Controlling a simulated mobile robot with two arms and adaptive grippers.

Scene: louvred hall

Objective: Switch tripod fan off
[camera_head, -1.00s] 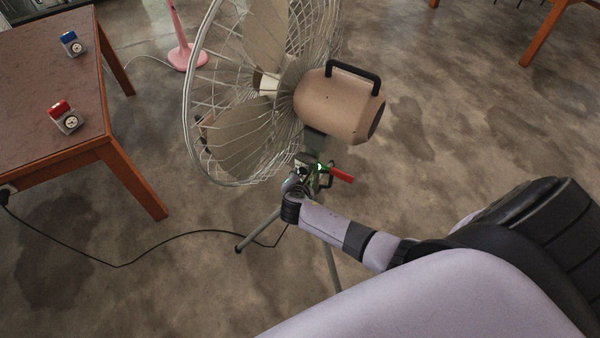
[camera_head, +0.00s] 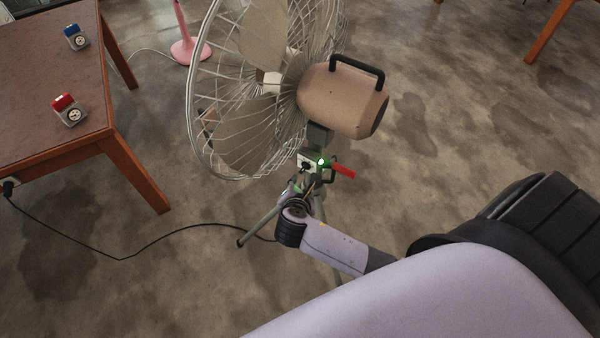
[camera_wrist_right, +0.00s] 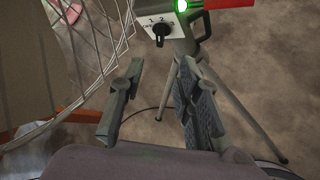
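The tripod fan (camera_head: 345,100) stands in the middle of the head view, with a beige motor housing, wire cage and grey tripod. Below the housing is its control box with a black knob (camera_wrist_right: 160,33), a white dial plate marked 1 and 2, and a lit green lamp (camera_head: 321,162). The lamp also shows in the wrist view (camera_wrist_right: 182,5). The knob's exact setting is too small to tell. My right gripper (camera_wrist_right: 162,72) is open and empty, its fingers apart below the knob and not touching it. In the head view it is partly hidden by its wrist. My left gripper is out of view.
A red handle (camera_head: 343,171) sticks out beside the control box. A wooden table (camera_head: 40,100) at the left carries a red-topped device (camera_head: 69,110) and a blue-topped one (camera_head: 76,38). A black cable (camera_head: 160,240) crosses the floor. A pink stand (camera_head: 190,50) is behind the cage.

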